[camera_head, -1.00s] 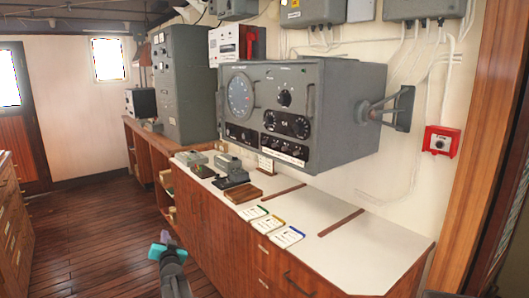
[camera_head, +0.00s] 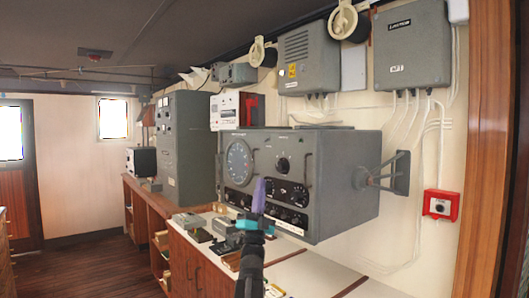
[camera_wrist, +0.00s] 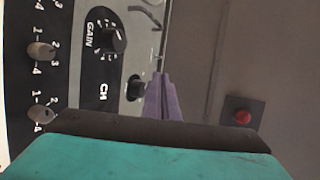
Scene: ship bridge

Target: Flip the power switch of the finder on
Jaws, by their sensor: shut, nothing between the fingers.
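The finder is a grey box (camera_head: 330,170) with a round dial (camera_head: 239,163) and several dark knobs on its front. It is held by a bracket at the wall. My gripper (camera_head: 258,185) is shut and empty, its purple fingers pointing up in front of the lower knob panel. In the wrist view, the shut fingers (camera_wrist: 163,85) are beside a small dark knob (camera_wrist: 135,88) on the finder's panel, near the GAIN knob (camera_wrist: 112,39). I cannot tell whether they touch. No part is clearly labelled as the power switch in either view.
A counter (camera_head: 310,274) with small instruments lies below the finder. A red wall box (camera_head: 441,205) is to the right. In the wrist view, a red button on a dark square (camera_wrist: 243,116) shows at right. Grey boxes (camera_head: 410,48) hang above.

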